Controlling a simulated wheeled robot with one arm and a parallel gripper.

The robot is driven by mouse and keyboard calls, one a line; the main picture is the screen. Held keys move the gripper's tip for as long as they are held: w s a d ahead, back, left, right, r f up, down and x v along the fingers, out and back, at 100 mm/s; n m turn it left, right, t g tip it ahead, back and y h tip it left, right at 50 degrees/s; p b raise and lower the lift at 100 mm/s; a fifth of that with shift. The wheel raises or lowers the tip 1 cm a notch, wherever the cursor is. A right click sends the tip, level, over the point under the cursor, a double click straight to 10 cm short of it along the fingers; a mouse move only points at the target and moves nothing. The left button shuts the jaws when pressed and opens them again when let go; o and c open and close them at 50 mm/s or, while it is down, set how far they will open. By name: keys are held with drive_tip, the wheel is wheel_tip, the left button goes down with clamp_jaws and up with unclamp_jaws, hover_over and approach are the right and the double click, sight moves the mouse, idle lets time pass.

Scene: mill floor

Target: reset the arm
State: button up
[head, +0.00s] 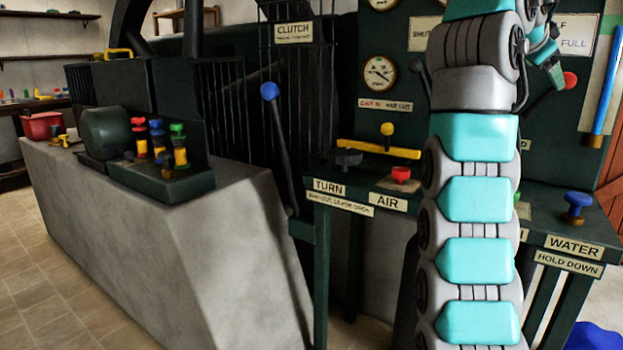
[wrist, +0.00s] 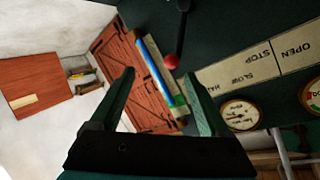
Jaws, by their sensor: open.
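My arm rises in front of the dark green control panel (head: 395,20) in the head view and bends over at the top. Its end, my gripper (wrist: 158,88), shows in the wrist view with its two dark green fingers spread wide apart. Nothing is between them.
The blue-knobbed clutch lever (head: 270,91) stands left of my arm. A bench holds a red AIR button (head: 401,174) and a blue WATER knob (head: 578,200). A blue gauge tube (head: 606,85) is at right. A concrete block (head: 190,240) fills the left; tiled floor lies beyond.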

drive_tip(key=a+f+n+g+y, duration=0.2)
drive_tip(key=a+f+n+y, duration=0.2)
drive_tip(key=a+f+n, duration=0.6)
drive_tip(key=s+a+f+n+g+y, duration=0.1)
drive_tip(key=s+a+f, duration=0.25)
drive_tip(key=f, duration=0.35)
drive_tip(key=s+a+f+n+g+y, duration=0.1)
drive_tip(key=s+a+f, duration=0.1)
drive_tip(key=s+f, duration=0.3)
drive_tip(key=s+a+f+n+g+y, duration=0.1)
drive_tip(key=s+a+f, duration=0.3)
drive_tip(key=s+f, duration=0.5)
drive_tip(key=s+a+f+n+g+y, duration=0.2)
drive_tip(key=s+a+f+g, duration=0.1)
drive_tip(key=s+f, duration=0.7)
drive_tip(key=s+a+f+n+g+y, duration=0.1)
drive_tip(key=s+a+f+n+g, duration=0.1)
drive_tip(key=s+a+f, duration=0.3)
drive_tip(key=s+f, duration=0.4)
drive_tip(key=s, duration=0.4)
drive_tip(key=shift+s+a+f+n+y, duration=0.2)
drive_tip(key=shift+s+a+n+y, duration=0.1)
drive_tip(key=shift+a+y, duration=0.1)
drive_tip(key=shift+w, duration=0.1)
